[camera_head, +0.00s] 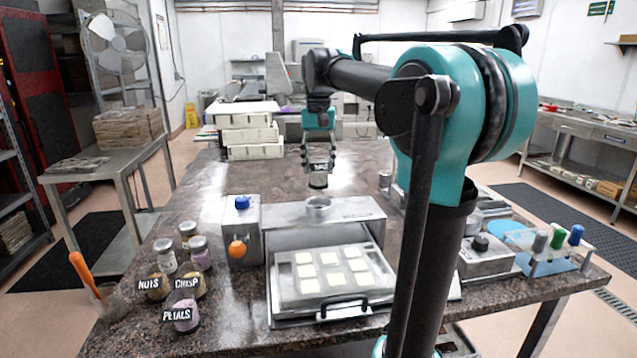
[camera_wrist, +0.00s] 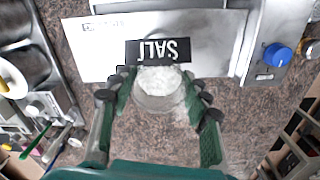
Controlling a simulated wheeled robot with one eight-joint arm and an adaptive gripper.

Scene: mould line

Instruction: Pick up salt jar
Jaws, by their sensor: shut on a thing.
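The salt jar (camera_wrist: 160,80) is a small clear round jar of white grains with a black SALT label, upside down in the wrist view. My gripper (camera_wrist: 157,92) is shut on it, with teal and dark fingers on both sides of the jar. In the head view the jar (camera_head: 318,182) shows small and partly hidden under the fingers of my gripper (camera_head: 318,168), behind the metal machine. I cannot tell for sure whether its base touches the granite table.
The metal machine (camera_head: 355,214) with a blue and an orange knob stands in front, with a tray of white squares (camera_head: 322,276). Labelled jars (camera_head: 180,316) stand front left. White boxes (camera_head: 250,135) are stacked behind. Granite table (camera_head: 190,205) is free left of the machine.

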